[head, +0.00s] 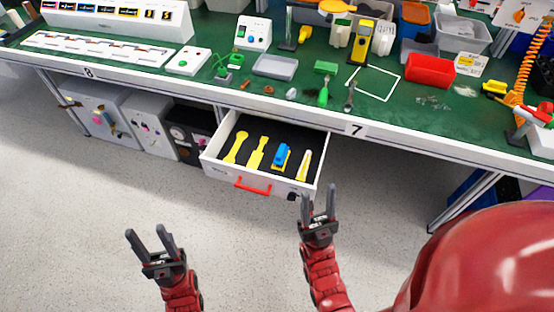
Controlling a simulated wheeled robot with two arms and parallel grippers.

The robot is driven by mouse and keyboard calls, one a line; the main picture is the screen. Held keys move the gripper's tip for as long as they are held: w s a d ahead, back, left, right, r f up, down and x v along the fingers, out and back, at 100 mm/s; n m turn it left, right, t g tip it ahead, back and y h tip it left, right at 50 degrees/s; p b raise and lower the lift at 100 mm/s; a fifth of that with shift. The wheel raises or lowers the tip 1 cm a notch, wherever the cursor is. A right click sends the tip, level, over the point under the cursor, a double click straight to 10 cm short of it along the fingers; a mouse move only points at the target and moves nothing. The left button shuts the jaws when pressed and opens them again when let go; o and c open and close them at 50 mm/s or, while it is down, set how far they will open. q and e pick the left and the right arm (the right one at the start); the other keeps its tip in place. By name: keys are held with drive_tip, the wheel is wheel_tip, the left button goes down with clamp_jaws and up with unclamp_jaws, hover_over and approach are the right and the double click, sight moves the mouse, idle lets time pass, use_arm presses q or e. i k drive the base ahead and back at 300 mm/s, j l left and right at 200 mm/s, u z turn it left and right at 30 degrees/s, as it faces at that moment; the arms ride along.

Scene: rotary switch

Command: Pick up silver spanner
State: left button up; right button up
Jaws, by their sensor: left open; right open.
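A slim grey tool (350,96), which may be the silver spanner, lies on the green bench top near its front edge, left of a white square outline. It is too small to identify surely. My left gripper (146,236) is open and empty over the floor at the lower left, well away from the bench. My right gripper (318,203) is open and empty, its fingers pointing up the picture, just below the right front corner of the open drawer. Neither gripper touches the grey tool.
The open drawer (219,169) with a red handle (252,185) juts out below the bench (230,92) and holds several yellow and blue tools. A green-handled tool (324,94) lies beside the grey tool. A red bin (430,71) stands to the right. The floor is clear.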

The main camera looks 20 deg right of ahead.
sight(352, 84)
drive_tip(key=i+j, duration=0.3)
drive_tip(key=i, duration=0.25)
drive_tip(key=i+j, duration=0.3)
drive_tip(key=i, duration=0.2)
drive_tip(key=l+z, duration=0.05)
